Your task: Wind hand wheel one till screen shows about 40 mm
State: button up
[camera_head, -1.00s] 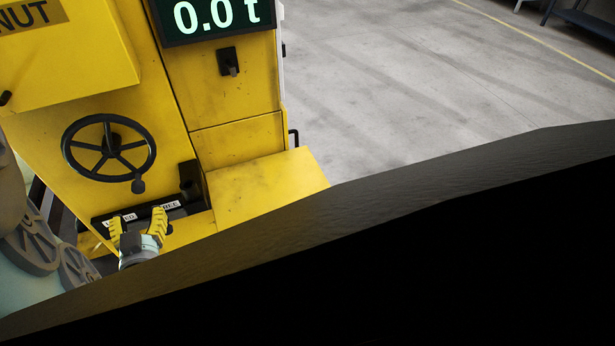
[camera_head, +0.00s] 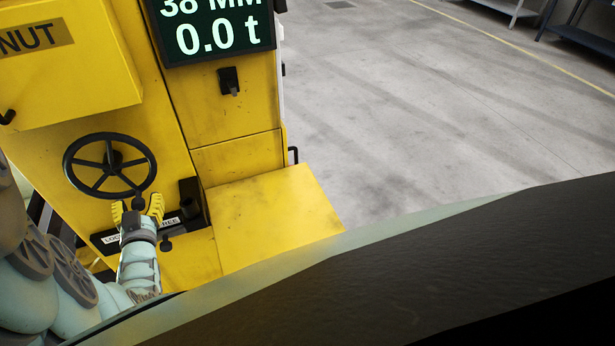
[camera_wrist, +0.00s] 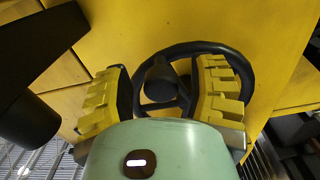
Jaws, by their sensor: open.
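The black hand wheel (camera_head: 112,158) is on the yellow machine front at the left of the head view. Its crank knob (camera_wrist: 160,82) points out at the lower right of the rim. My gripper (camera_head: 138,207) is open just below the rim. In the wrist view its two yellow ridged fingers (camera_wrist: 165,90) stand on either side of the knob, with gaps visible. The screen (camera_head: 212,35) shows "38 MM" and "0.0 t"; its top is cut off. I see no number on the wheel.
A black plate with a "LOCKED" label and a partly covered "FREE" label (camera_head: 167,222) lies just below my gripper. A small black switch (camera_head: 229,80) is under the screen. A yellow ledge (camera_head: 275,215) juts out at the right. Bare floor (camera_head: 420,110) lies beyond.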

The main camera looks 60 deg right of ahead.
jog(key=shift+c, duration=0.2)
grip_shut()
dwell(0.4)
